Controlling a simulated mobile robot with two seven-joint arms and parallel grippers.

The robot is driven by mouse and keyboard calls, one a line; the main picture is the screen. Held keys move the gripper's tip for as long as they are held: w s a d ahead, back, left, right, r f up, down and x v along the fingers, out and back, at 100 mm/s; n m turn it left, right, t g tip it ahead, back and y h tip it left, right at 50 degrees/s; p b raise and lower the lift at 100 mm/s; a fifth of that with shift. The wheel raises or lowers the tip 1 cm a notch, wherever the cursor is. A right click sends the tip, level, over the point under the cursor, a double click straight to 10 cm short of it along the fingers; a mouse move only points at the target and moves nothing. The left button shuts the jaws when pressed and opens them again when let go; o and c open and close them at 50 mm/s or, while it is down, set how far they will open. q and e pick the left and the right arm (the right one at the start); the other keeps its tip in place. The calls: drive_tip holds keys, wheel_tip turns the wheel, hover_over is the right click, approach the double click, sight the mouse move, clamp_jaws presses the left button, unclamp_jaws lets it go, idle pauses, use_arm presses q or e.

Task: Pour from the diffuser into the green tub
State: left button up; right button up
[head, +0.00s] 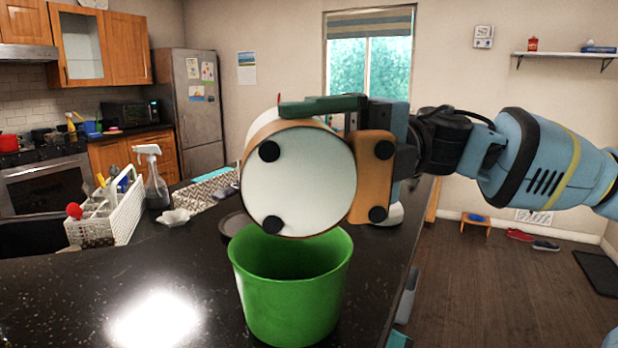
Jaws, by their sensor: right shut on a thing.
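The green tub (290,290) stands upright on the dark speckled counter at the front centre. The tub's bottom is hidden too. My left gripper is not in view.
A white caddy (118,215) with cleaning things and a spray bottle (153,178) stand on the counter (90,290) at the left. A dark round disc (235,222) lies behind the tub. The counter's right edge is close to the tub. The front left counter is clear.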

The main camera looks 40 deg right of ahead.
sight(311, 120)
wheel_tip(311, 120, up, 3)
drive_tip(key=n, duration=0.2)
drive_tip(key=n+h, duration=0.1)
drive_tip(key=n, duration=0.1)
drive_tip(key=shift+r+t+h, duration=0.15)
drive_tip(key=shift+t+h, duration=0.15)
wheel_tip(311, 120, up, 3)
drive_tip(key=n+t+h, duration=0.1)
drive_tip(key=n, duration=0.2)
drive_tip(key=shift+h+p, duration=0.35)
drive_tip(key=shift+h, duration=0.05)
drive_tip(key=shift+s+a+r+n+t+h, duration=0.1)
drive_tip(key=shift+r+n+t+h, duration=0.55)
drive_tip(key=shift+n, duration=0.55)
wheel_tip(311, 120, up, 3)
drive_tip(key=n+t+h, duration=0.1)
drive_tip(key=n, duration=0.2)
drive_tip(key=shift+t, duration=0.35)
drive_tip(key=shift+r, duration=0.1)
